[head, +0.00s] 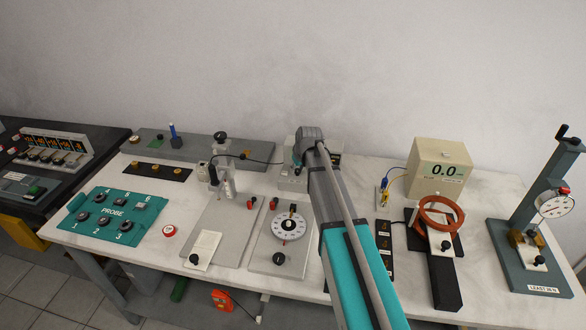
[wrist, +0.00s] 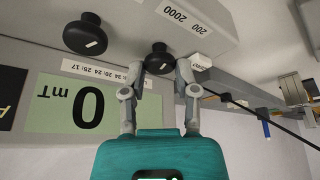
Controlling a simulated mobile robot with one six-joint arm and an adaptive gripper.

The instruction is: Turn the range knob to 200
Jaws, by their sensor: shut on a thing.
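In the wrist view, a black round knob (wrist: 158,57) with a white pointer mark sits on the grey front of the meter (wrist: 215,25). A white label with 200 and 2000 (wrist: 183,14) is beside this knob. My gripper (wrist: 159,68) is shut on the knob, one finger on each side. The pointer mark is small and partly between the fingertips, so its exact setting is hard to tell. The meter's green display (wrist: 88,103) shows 0 mT, upside down. In the head view, my arm hides the knob and most of the meter (head: 291,184).
A second black knob (wrist: 84,34) is left of the held one in the wrist view, and a dark cable (wrist: 240,102) runs to the right. In the head view, a dial plate (head: 285,240) is left of my arm and a beige box (head: 438,165) is right.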

